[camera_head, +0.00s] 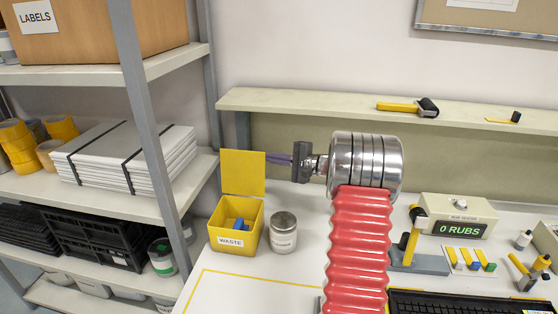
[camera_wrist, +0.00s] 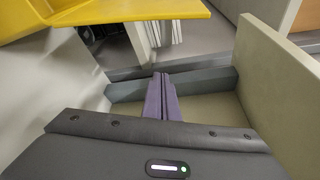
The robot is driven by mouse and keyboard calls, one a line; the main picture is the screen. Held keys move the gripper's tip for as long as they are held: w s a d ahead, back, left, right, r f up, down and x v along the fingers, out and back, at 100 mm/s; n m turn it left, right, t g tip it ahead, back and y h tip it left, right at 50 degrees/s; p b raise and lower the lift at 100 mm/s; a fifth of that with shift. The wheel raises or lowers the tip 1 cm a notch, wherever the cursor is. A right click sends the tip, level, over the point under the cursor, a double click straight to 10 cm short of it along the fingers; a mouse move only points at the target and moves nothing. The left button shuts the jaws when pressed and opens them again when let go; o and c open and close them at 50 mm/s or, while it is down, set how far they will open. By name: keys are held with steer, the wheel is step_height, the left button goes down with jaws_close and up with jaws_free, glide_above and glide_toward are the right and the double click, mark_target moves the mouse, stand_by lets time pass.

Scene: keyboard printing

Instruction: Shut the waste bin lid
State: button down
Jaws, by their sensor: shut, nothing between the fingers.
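The yellow waste bin (camera_head: 233,241) stands on the left part of the table, with a WASTE label on its front. Its yellow lid (camera_head: 242,172) is open and stands upright at the back of the bin. Blue and yellow scraps lie inside. My gripper (camera_head: 268,157) is right of the lid at about its upper height, pointing left, with its fingers shut and empty. A gap seems to show between fingertips and lid. In the wrist view the purple fingers (camera_wrist: 162,98) are together, and a yellow panel (camera_wrist: 120,12), apparently the lid, fills the top left.
A metal tin (camera_head: 283,232) stands just right of the bin. A shelf rack (camera_head: 150,110) is close on the left. A raised ledge (camera_head: 330,103) runs behind the gripper. A counter box (camera_head: 455,215) and hand tools stand at the right.

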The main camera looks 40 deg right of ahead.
steer(key=shift+s+a+r, duration=0.35)
steer(key=shift+s+a, duration=0.15)
steer(key=shift+a, duration=0.3)
steer(key=shift+s+a+r, duration=0.35)
steer(key=shift+s+a, duration=0.1)
steer(key=shift+a, duration=0.3)
steer(key=shift+s+d, duration=0.15)
steer(key=shift+r, duration=0.1)
